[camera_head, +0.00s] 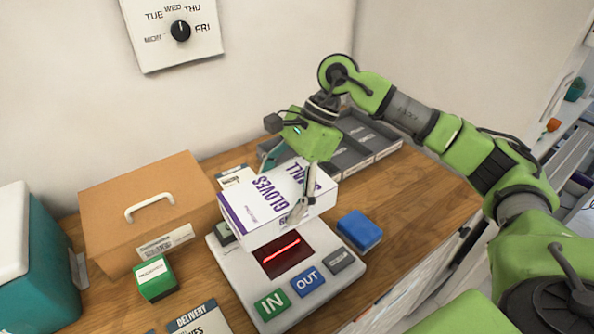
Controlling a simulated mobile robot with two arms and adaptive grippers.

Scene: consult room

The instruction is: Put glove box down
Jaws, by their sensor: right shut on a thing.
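A white glove box (257,206) with purple "GLOVES" lettering is in the middle of the head view. My right gripper (288,187) comes down over it from above and is shut on it, one finger showing on the near side. The box overlaps the back part of a white scanner pad (239,277) with a red lit window (283,254). I cannot tell whether the box touches the pad or is held just above it. My left gripper is not in view.
An orange-brown box with a handle (134,235), a green box (155,278) and a teal bin (38,262) stand to the left. A blue block (360,231) sits right of the pad. A grey divided tray (352,160) lies behind. Wooden counter (420,196) is clear at right.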

